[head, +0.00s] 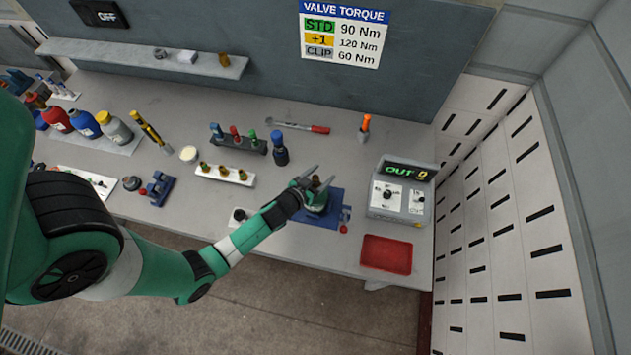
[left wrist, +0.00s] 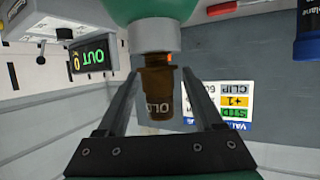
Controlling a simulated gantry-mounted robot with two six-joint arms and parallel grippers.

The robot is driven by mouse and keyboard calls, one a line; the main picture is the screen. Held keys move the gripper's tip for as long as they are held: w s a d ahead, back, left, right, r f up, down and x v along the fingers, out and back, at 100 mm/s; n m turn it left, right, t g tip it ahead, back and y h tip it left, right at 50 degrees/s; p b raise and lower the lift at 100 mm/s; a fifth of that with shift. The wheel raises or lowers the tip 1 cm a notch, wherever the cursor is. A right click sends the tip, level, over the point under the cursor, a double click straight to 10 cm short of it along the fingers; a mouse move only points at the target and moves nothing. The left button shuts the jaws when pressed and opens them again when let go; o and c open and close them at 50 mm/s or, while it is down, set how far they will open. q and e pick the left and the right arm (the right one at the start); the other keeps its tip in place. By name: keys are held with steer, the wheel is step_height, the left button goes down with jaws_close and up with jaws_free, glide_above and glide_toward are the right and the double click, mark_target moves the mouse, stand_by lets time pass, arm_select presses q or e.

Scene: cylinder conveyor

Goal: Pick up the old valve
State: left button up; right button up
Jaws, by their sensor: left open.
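The old valve is a brown, brass-like piece marked "OLD" (left wrist: 158,88) in the left wrist view. It is joined to the grey collar (left wrist: 155,36) of a green cylinder, which shows in the head view (head: 317,204) on a blue stand (head: 336,208). My left gripper (head: 314,177) is open at the top of this cylinder. In the left wrist view its two fingers (left wrist: 161,78) stand on either side of the valve, with a gap visible on each side. My right gripper is not in view.
A grey torque box reading "OUT 0" (head: 401,190) and a red tray (head: 386,254) stand right of the cylinder. A wall sign lists torques (head: 343,32).

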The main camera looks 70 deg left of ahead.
mark_target(315, 175)
arm_select(q)
steer(key=shift+c, duration=0.2)
jaws_close()
stand_by(0.3)
steer(key=shift+r+p, duration=0.35)
steer(key=shift+r, duration=0.15)
step_height(315, 175, up, 3)
steer(key=shift+f+p, duration=0.15)
steer(key=shift+p, duration=0.65)
steer(key=s+d+r+b, duration=0.3)
steer(key=s+d+r, duration=0.6)
steer(key=d, duration=0.1)
steer(key=shift+s+d+r, duration=0.15)
steer(key=shift+d+r, duration=0.05)
steer(key=shift+d, duration=0.1)
